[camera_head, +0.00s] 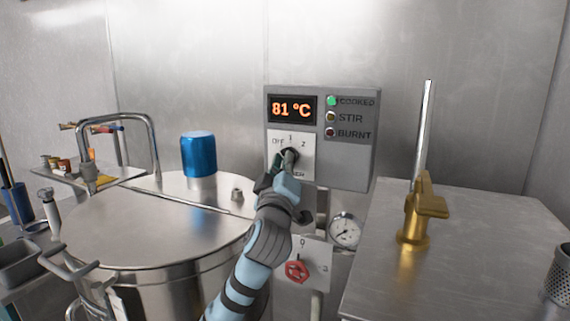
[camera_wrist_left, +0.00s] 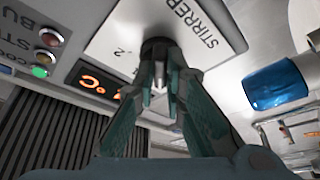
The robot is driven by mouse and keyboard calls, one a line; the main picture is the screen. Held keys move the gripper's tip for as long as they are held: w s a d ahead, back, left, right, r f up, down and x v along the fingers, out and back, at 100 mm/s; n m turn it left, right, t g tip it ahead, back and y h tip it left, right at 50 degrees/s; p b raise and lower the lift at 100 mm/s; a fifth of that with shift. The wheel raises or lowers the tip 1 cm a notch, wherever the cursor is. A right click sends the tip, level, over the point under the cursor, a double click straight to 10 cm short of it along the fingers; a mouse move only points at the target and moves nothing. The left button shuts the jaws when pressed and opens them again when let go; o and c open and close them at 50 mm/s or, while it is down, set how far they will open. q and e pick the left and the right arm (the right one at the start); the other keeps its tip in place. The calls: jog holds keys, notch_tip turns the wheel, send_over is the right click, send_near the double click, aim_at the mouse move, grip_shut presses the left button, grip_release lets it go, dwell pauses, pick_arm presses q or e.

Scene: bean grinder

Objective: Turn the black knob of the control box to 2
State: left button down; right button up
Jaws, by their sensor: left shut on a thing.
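The grey control box (camera_head: 352,160) is fixed on the back wall in the head view. Its display reads 81 °C, and the green lamp beside COOKED is lit. A white plate (camera_head: 306,144) on it carries the marks OFF, 1 and 2. The black knob (camera_head: 290,154) sits on this plate, partly hidden by my left gripper (camera_head: 285,163). In the left wrist view the knob (camera_wrist_left: 158,46) is between the fingertips of my left gripper (camera_wrist_left: 160,75), which is shut on it. The knob's exact setting cannot be told. My right gripper is not in view.
A large steel kettle (camera_head: 150,232) with a blue motor cap (camera_head: 198,153) stands at left. A red knob (camera_head: 296,270) and a gauge (camera_head: 344,231) are below the box. A brass valve with a lever (camera_head: 418,215) stands on the steel counter (camera_head: 470,260) at right.

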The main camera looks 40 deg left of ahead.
pick_arm(q)
jog(key=shift+r+m, duration=0.1)
jog(key=shift+m, duration=0.3)
jog(key=m+t+h, duration=0.1)
jog(key=m+h, duration=0.2)
jog(key=m, duration=0.5)
jog(key=m+t+h+b, duration=0.1)
jog(key=m+h, duration=0.3)
jog(key=m, duration=0.4)
jog(key=a+m+t+h+b, duration=0.1)
jog(key=m+h, duration=0.3)
jog(key=m, duration=0.4)
jog(key=shift+s+t, duration=0.15)
jog(key=shift+t, duration=0.15)
jog(key=shift+m, duration=0.4)
jog(key=c, duration=1.7)
grip_release()
jog(key=shift+o, duration=0.2)
